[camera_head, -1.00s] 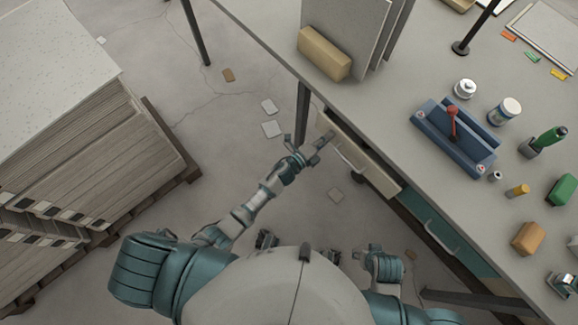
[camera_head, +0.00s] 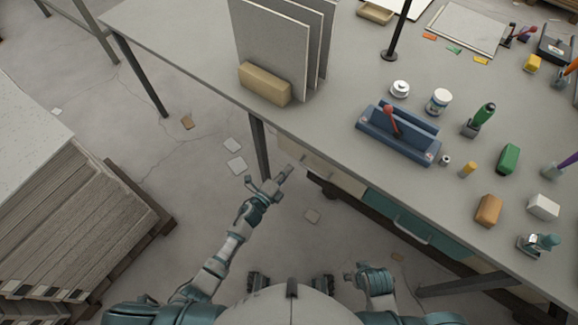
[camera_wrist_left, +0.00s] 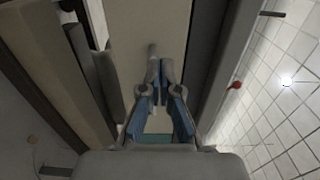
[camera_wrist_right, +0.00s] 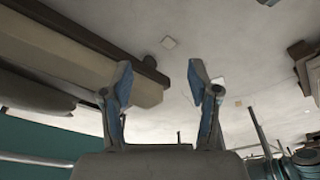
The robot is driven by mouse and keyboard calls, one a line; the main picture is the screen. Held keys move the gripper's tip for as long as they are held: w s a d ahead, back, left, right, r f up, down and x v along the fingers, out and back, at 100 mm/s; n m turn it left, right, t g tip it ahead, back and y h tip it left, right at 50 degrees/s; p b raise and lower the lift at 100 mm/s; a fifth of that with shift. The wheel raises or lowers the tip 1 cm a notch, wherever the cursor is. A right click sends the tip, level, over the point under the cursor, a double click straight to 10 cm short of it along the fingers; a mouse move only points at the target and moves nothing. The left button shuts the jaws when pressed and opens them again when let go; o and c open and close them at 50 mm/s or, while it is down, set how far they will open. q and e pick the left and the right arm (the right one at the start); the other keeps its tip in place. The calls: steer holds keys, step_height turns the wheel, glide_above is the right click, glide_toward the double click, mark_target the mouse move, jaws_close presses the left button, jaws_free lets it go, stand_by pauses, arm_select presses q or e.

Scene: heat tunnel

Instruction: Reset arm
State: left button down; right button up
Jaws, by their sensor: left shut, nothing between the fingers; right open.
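My left gripper (camera_head: 281,176) is shut and empty, beside the cream drawer front (camera_head: 332,175) under the workbench edge. The left wrist view shows its fingers (camera_wrist_left: 160,68) close together in front of a cream panel (camera_wrist_left: 150,25). I cannot tell whether they touch it. My right gripper (camera_head: 350,276) is low near my body, in front of the bench and clear of it. In the right wrist view its two fingers (camera_wrist_right: 161,78) stand wide apart with nothing between them.
The grey workbench (camera_head: 200,52) carries a blue fixture with a red lever (camera_head: 397,135), upright panels in a tan block (camera_head: 264,84), bottles and small blocks. A teal drawer (camera_head: 400,220) is under it. A pallet stack (camera_head: 75,205) stands left. Open floor lies between, with scattered scraps.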

arm_select(q)
steer(key=s+a, duration=0.5)
steer(key=a, duration=0.1)
steer(key=s+a+f+n+g+y+p, duration=0.3)
steer(key=s+a+f+n+y, duration=0.3)
steer(key=f+n, duration=0.25)
steer(key=s+a+f+n+g+y+p, duration=0.2)
steer(key=s+a+f+n+g+y, duration=0.15)
steer(key=s+a+f+n, duration=0.4)
steer(key=s+f+n+g+p, duration=0.1)
steer(key=s+f+n+g, duration=0.2)
steer(key=s, duration=0.6)
steer(key=s+f+n+g, duration=0.3)
steer(key=s+f+n, duration=0.1)
steer(key=s, duration=0.5)
steer(key=shift+f+g+p, duration=0.35)
steer(key=shift+f+p, duration=0.05)
steer(key=shift+f, duration=0.4)
arm_select(e)
steer(key=s+f, duration=0.3)
steer(key=f, duration=1.4)
steer(key=shift+s+a+f+g, duration=0.2)
steer(key=shift+a+g, duration=0.1)
steer(key=shift+a, duration=0.05)
